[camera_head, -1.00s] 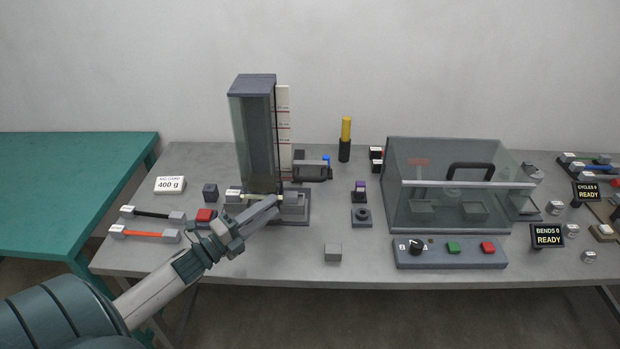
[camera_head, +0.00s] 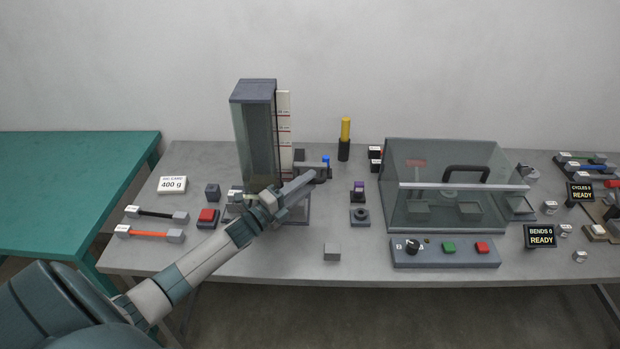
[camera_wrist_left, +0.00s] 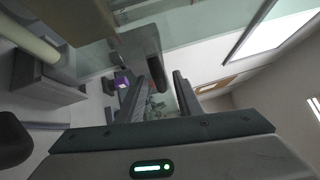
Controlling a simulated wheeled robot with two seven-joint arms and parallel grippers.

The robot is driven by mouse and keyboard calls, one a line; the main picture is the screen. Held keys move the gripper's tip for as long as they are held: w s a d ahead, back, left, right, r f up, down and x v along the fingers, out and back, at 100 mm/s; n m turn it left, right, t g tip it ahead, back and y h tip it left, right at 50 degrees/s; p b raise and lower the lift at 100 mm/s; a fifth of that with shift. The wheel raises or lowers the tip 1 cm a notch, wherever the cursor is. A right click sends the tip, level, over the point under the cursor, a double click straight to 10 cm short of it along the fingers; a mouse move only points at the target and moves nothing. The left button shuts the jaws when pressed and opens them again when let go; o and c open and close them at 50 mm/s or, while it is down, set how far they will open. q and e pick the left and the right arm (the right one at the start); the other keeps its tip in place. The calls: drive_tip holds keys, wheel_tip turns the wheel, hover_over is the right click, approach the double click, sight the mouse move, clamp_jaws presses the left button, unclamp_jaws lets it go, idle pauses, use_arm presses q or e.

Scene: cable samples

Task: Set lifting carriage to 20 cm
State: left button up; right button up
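The glass-sided tower (camera_head: 257,135) stands at the back left of the table, with a white marked scale (camera_head: 284,130) along its right edge. A dark block with a blue top (camera_head: 326,160), apparently the lifting carriage, sits low beside the scale and is partly hidden by my left gripper (camera_head: 314,177). The left gripper's fingertips are close to this block; contact cannot be told. In the left wrist view, its two fingers (camera_wrist_left: 160,80) are apart, with a grey bar with a dark rounded end (camera_wrist_left: 153,70) by the tips. My right gripper is not in view.
A clear-walled box with a black handle (camera_head: 466,170) stands to the right, with a control panel (camera_head: 445,254) in front. A yellow-and-black post (camera_head: 345,138) and a purple-topped piece (camera_head: 358,190) stand right of the tower. A red button (camera_head: 208,216) lies left. The table's front middle is mostly clear.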

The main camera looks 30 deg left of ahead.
use_arm(q)
drive_tip(key=shift+x, duration=0.75)
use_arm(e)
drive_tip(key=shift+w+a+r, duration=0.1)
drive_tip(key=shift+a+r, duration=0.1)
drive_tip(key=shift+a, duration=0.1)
use_arm(q)
clamp_jaws()
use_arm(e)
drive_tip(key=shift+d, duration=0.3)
use_arm(q)
drive_tip(key=shift+w+r, duration=0.1)
